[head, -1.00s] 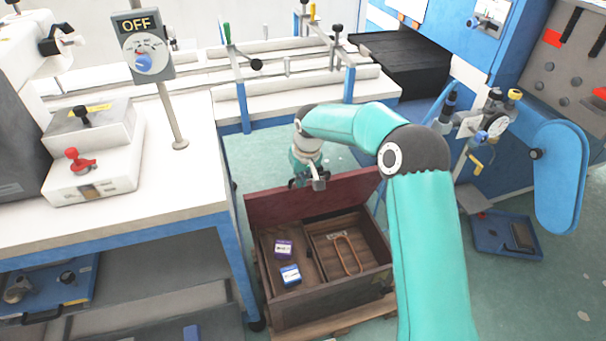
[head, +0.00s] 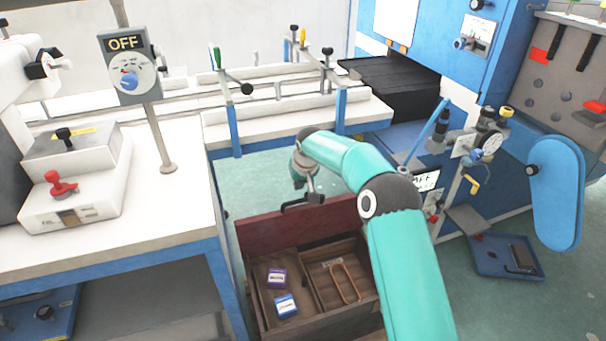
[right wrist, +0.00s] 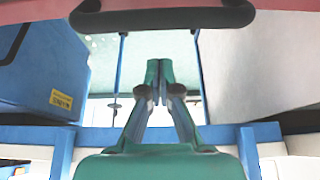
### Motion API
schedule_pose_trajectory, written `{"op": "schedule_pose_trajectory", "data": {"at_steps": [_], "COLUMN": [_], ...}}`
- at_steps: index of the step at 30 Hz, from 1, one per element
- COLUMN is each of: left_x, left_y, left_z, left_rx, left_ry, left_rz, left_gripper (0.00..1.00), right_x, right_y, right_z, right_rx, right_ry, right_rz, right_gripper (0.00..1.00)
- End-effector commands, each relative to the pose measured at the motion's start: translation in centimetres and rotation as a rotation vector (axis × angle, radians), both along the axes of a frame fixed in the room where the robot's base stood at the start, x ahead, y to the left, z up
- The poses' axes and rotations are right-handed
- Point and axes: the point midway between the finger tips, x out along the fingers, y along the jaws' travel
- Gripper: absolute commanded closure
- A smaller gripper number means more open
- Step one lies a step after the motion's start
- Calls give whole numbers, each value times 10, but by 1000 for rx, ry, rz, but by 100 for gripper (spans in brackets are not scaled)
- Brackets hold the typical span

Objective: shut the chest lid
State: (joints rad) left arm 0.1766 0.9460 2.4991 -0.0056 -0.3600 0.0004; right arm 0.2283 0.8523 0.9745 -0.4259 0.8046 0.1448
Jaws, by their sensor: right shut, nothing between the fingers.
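The wooden chest (head: 313,329) stands open on the floor in the head view, its front cut off by the frame's lower edge. Its red-brown lid (head: 290,229) stands raised at the back. My right gripper (head: 314,196) is at the lid's top edge, by a dark handle (head: 290,207); whether it touches the lid, I cannot tell. In the right wrist view the shut, empty fingers (right wrist: 158,68) point toward the dark handle (right wrist: 160,21) on the reddish lid (right wrist: 45,10), with a gap in the picture. My left gripper is not in view.
Inside the chest lie a purple box (head: 276,278), a blue-white box (head: 286,306) and an orange-brown loop (head: 345,283). A white-topped workbench (head: 180,215) stands close on the left. A blue machine (head: 557,190) and a floor tray (head: 507,258) are on the right.

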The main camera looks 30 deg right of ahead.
Motion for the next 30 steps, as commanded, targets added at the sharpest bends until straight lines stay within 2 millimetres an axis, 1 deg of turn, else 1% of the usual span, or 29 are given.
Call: {"op": "schedule_pose_trajectory", "data": {"at_steps": [1, 3, 12, 17, 25, 26, 30], "left_x": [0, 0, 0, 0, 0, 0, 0], "left_y": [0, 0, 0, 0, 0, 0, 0], "left_z": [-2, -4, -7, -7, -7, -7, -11], "left_rx": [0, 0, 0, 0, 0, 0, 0], "left_ry": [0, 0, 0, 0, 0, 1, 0], "left_rz": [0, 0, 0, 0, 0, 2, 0], "left_gripper": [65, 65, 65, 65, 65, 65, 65], "right_x": [-7, -13, -34, -38, -38, -39, -37], "right_y": [1, 3, 9, 10, 10, 3, 12], "right_z": [3, 3, 0, 0, 0, 0, -2], "right_rx": [-1, -2, 0, 0, 0, 0, -1], "right_ry": [-1, -1, 0, -2, -1, -1, -5], "right_rz": [0, 0, 1, 1, 1, -3, 6], "right_gripper": [100, 100, 100, 100, 100, 100, 100]}}
